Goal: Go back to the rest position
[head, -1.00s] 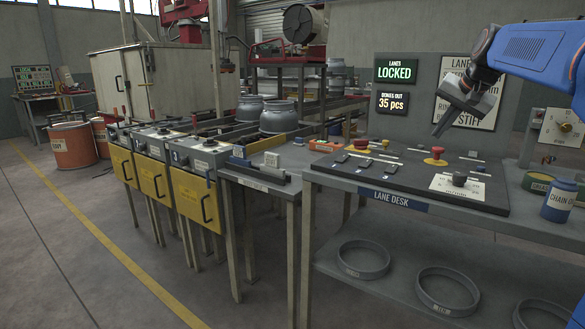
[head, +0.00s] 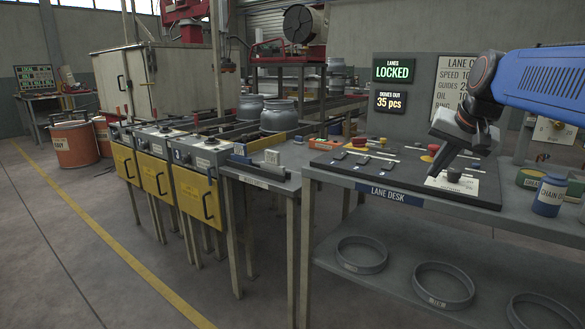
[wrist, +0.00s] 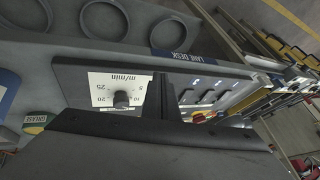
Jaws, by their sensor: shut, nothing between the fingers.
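My gripper (head: 436,172) is shut and empty. In the head view it hangs over the right part of the lane desk's dark panel, in front of the dial with a black knob (head: 455,174) on a white scale. It points down and to the left. In the wrist view the closed fingers (wrist: 160,90) stand in front of the panel, beside the knob (wrist: 122,99) on its m/min scale. Whether the fingertips touch the panel I cannot tell.
The lane desk (head: 400,197) also carries a red mushroom button (head: 433,150), several small switches and a blue chain-oil can (head: 549,195) at the right. Grey rings (head: 443,286) lie on the lower shelf. A sign reads LOCKED (head: 394,71). Open floor lies left.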

